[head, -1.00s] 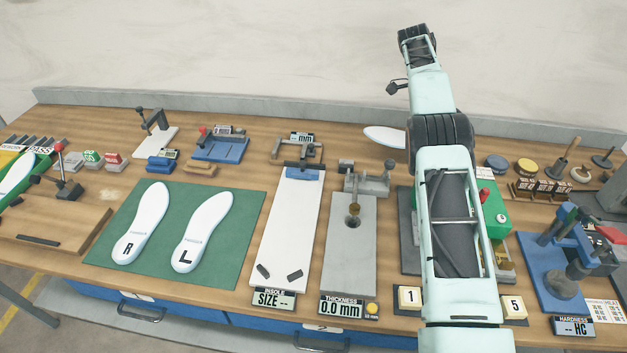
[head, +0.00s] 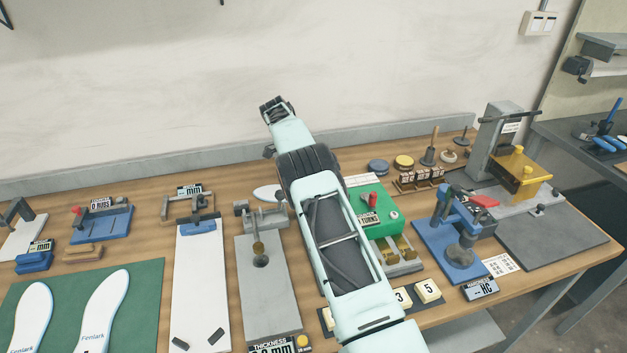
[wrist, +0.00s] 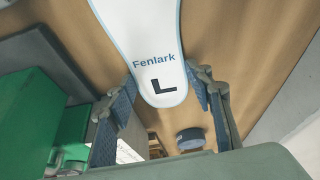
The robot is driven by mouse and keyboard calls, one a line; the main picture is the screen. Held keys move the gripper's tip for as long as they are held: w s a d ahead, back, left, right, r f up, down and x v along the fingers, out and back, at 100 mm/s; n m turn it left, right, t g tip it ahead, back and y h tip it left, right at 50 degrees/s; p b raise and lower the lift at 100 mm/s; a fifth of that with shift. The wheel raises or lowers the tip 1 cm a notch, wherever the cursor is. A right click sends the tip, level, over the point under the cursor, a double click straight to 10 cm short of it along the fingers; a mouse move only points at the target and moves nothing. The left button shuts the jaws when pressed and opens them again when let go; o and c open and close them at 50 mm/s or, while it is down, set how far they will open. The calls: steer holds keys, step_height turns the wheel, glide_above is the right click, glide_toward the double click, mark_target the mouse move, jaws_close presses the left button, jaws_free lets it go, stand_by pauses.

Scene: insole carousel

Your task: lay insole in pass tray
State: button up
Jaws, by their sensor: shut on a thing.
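My gripper (wrist: 163,88) is shut on a white insole (wrist: 155,50) marked "Fenlark" and "L". Its heel end is between the two fingers, and it extends away past the top of the wrist view. In the head view only one rounded end of this insole (head: 267,192) shows, just left of my arm. My arm hides the gripper there. Whether the insole touches anything below cannot be told. The pass tray is not in view now.
Two other white insoles (head: 104,305) lie on a green mat (head: 145,310) at the lower left. A thickness gauge (head: 268,290), a green device (head: 375,205), a blue hardness stand (head: 440,255) and number blocks (head: 428,290) crowd the bench around my arm.

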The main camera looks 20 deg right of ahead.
steer(key=o, duration=1.2)
